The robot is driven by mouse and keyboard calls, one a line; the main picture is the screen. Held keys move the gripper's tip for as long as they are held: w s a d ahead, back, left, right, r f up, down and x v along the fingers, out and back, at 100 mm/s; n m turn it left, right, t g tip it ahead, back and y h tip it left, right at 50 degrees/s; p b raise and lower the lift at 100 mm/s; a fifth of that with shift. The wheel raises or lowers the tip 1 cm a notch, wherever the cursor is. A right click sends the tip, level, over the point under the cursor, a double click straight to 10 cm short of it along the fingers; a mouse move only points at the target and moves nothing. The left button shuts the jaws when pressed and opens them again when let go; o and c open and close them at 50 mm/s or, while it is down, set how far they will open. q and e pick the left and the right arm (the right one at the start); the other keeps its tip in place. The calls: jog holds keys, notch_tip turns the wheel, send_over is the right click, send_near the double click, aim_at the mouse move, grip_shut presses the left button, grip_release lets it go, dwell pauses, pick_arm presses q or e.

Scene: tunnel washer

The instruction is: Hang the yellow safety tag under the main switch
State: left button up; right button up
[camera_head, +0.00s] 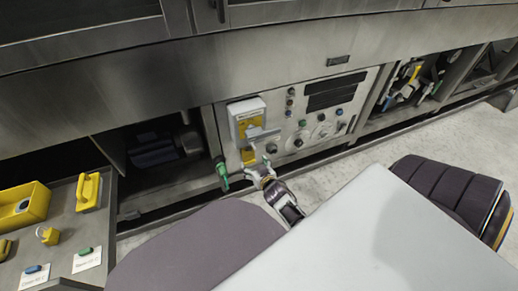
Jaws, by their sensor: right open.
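The main switch (246,108) is a pale box with a yellow plate and a grey handle, on the upper left of the control panel. A small yellow piece, seemingly the safety tag (248,156), shows just below the switch against the panel. I cannot tell whether it hangs from anything. My right gripper (262,171) is open, just below and to the right of the yellow piece. At this size I cannot tell whether they touch. My left gripper is not in view.
A green-handled item (222,174) is at the panel's lower left edge. A grey tray (63,225) at left holds yellow items and white cards with small blue and green pieces. Panel knobs (298,142) lie right of the switch. An open shelf bay (410,85) is farther right.

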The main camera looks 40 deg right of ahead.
jog(key=shift+v, duration=2.5)
